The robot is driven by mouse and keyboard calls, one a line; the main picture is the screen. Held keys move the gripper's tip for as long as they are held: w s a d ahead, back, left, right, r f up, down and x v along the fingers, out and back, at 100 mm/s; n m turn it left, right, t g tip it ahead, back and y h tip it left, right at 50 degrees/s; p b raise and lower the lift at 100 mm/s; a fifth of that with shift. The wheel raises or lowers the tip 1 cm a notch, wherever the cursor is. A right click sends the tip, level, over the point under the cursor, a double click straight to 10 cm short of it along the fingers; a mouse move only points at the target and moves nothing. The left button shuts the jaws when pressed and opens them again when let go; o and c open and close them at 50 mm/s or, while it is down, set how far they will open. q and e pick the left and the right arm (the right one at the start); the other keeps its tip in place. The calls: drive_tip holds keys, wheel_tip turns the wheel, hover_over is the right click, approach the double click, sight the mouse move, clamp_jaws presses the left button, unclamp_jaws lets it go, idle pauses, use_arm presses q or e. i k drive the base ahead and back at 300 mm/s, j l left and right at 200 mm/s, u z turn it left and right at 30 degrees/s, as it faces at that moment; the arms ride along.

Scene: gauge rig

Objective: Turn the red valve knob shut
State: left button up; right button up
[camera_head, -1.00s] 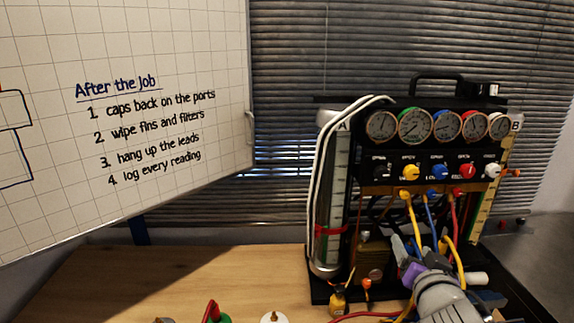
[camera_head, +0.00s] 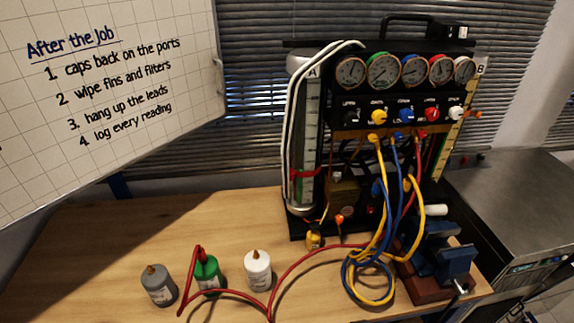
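The red valve knob (camera_head: 432,115) is on the front panel of the gauge rig (camera_head: 350,122), in a row with black, yellow, blue and white knobs. It sits below the round gauges, between the blue knob (camera_head: 406,116) and the white knob (camera_head: 456,113). A red hose (camera_head: 416,165) comes down from the port under it. Nothing covers the red knob, but its exact turn is too small to read. Neither of my grippers shows in the head view.
Yellow and blue hoses (camera_head: 378,290) lie coiled before the rig, beside a blue vise (camera_head: 452,262). Grey (camera_head: 158,288), green (camera_head: 207,274) and white (camera_head: 258,272) bottles stand on the wooden bench (camera_head: 110,240). A whiteboard (camera_head: 90,150) hangs at left. The bench's back left is clear.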

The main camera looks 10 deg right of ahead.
sight(432, 114)
drive_tip(key=z, duration=1.3)
